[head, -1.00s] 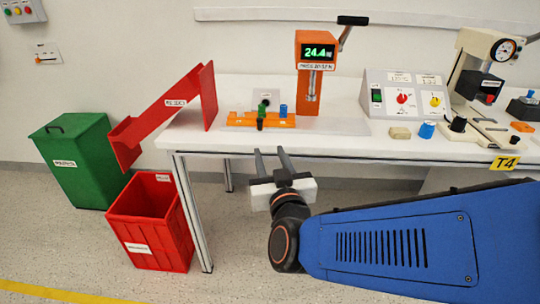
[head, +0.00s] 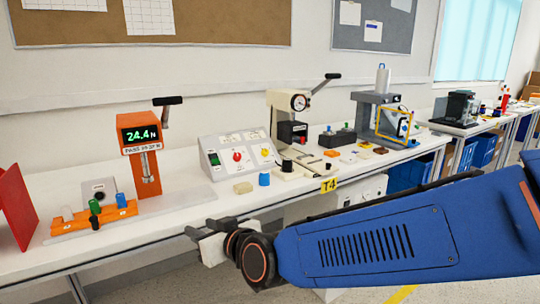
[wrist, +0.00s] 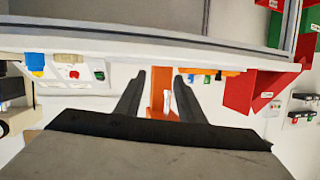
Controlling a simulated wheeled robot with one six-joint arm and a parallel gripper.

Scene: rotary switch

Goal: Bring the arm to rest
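My gripper (head: 206,228) is in front of the bench's front edge in the head view, near the level of the top. In the wrist view its two dark fingers (wrist: 159,95) are apart with nothing between them; the orange press stands in the gap's background. The grey control box (head: 238,155) with a red rotary knob (head: 237,156) and a yellow knob (head: 266,152) stands on the bench beyond the gripper. The box also shows, upside down, in the wrist view (wrist: 75,90). My gripper touches none of these.
The orange press (head: 150,172) reads 24.4 N. An orange holder (head: 80,226) with coloured pegs lies before it. A lever press (head: 300,105) and more devices line the bench (head: 190,215) to the right. Open floor lies in front of the bench.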

